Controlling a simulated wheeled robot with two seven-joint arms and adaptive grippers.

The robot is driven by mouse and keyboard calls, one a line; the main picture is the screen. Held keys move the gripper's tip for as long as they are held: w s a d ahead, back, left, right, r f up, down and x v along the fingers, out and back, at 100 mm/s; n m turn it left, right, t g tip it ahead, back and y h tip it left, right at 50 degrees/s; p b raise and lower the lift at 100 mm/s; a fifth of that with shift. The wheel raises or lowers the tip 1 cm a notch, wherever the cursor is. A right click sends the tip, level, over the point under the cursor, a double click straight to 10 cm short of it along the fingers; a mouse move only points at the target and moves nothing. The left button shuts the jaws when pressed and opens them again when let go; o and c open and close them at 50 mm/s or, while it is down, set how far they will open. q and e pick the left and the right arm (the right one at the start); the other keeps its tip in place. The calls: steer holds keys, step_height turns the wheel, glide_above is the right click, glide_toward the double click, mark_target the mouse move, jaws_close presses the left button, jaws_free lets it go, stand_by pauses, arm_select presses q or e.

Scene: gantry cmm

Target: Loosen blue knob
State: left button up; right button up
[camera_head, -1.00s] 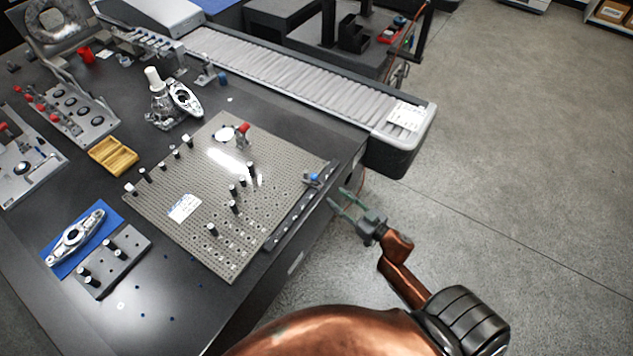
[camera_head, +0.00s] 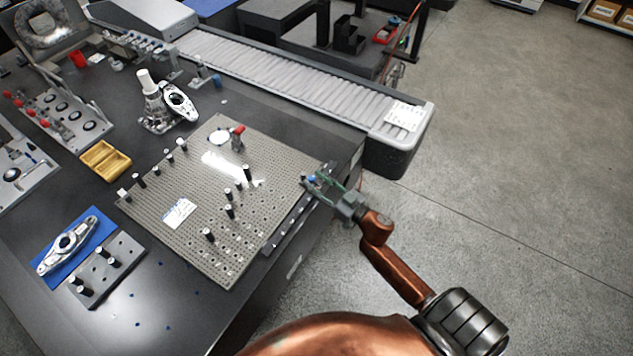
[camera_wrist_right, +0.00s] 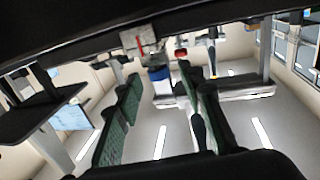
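The small blue knob (camera_head: 311,179) sits at the right edge of the perforated fixture plate (camera_head: 150,207), near the plate's far right corner. In the right wrist view the blue knob (camera_wrist_right: 158,73) shows between the two green-padded fingers, toward their far ends. My right gripper (camera_head: 320,184) reaches in from the right at the knob. Its fingers (camera_wrist_right: 155,92) are apart, with a gap around the knob in the picture; I cannot tell whether either one touches it. My left gripper is not in view.
A red-topped clamp (camera_head: 238,138) and several black posts stand on the plate. A roller conveyor (camera_head: 280,82) runs behind it. A metal part (camera_head: 70,243) lies on a blue mat at left. Floor to the right is open.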

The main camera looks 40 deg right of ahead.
steer(key=shift+c, duration=0.2)
jaws_close()
